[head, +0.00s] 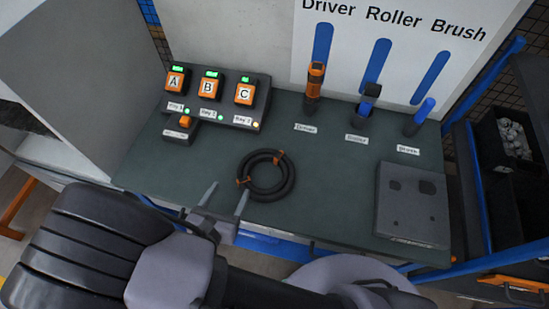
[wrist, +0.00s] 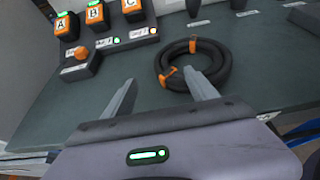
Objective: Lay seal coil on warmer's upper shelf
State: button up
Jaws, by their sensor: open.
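The seal coil (head: 266,194) is a black ring of several turns with orange ties, lying flat on the dark green bench top near its front edge. It also shows in the wrist view (wrist: 222,68). My gripper (head: 226,195) is open and empty, at the bench's front edge just left of and in front of the coil. In the wrist view the right fingertip overlaps the coil's near left side in the picture; I cannot tell whether it touches. No warmer or upper shelf can be made out in either view.
A charger with batteries A, B and C (head: 208,86) stands at the back left, with an orange-button box (head: 182,128) before it. A driver (head: 315,82), roller (head: 369,100) and brush (head: 421,114) stand at the back. A grey plate (head: 412,205) lies right. A bin (head: 508,140) is beyond.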

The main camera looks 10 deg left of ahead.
aim_at(245, 170)
jog(key=b+x, duration=0.1)
jog(key=x, duration=0.5)
jog(key=shift+w+f, duration=0.2)
jog(key=x, duration=0.2)
jog(key=b+x, duration=0.2)
jog(key=x, duration=0.1)
jog(key=shift+w+d+f, duration=0.2)
jog(key=shift+d+f, duration=0.05)
jog(key=shift+d, duration=0.15)
jog(key=shift+s+r, duration=0.1)
jog(key=shift+c, duration=0.2)
grip_shut()
